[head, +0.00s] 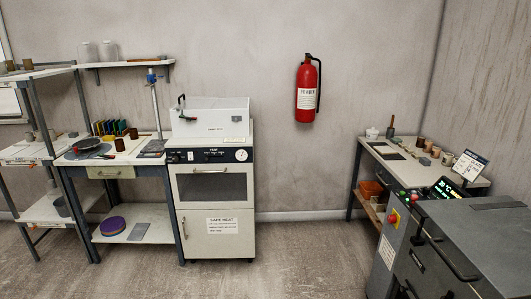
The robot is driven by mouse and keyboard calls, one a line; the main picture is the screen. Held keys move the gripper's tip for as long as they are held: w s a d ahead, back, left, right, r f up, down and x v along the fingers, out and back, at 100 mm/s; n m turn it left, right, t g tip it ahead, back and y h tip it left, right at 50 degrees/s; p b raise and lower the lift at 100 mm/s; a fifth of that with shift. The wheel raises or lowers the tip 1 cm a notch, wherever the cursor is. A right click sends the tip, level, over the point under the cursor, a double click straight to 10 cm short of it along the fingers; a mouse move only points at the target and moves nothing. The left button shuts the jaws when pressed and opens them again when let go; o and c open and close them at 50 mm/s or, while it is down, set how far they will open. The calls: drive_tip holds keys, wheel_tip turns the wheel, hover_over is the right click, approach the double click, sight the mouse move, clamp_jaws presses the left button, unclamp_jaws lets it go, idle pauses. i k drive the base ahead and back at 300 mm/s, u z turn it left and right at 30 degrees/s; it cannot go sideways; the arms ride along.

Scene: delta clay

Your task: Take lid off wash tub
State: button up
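I cannot make out a wash tub or its lid for certain. A small white lidded pot (372,133) stands at the back left of the right-hand table; it is too small to tell more. A white box-shaped unit (222,112) with a dark fitting at its left stands on the white oven cabinet (213,190); I cannot tell whether it is a tub or a raised cover. My gripper is not in view.
A left workbench (115,152) carries a dark pan and cups. A right table (410,168) holds several small pots. A grey machine (470,235) fills the lower right. A red extinguisher (308,92) hangs on the wall. The middle floor (290,255) is clear.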

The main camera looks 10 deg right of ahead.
sight(373, 131)
drive_tip(key=u, duration=0.05)
drive_tip(key=i, duration=1.55)
drive_tip(key=z, duration=0.4)
drive_tip(key=i, duration=0.8)
drive_tip(key=z, duration=0.65)
drive_tip(key=i, duration=1.15)
drive_tip(key=z, duration=0.35)
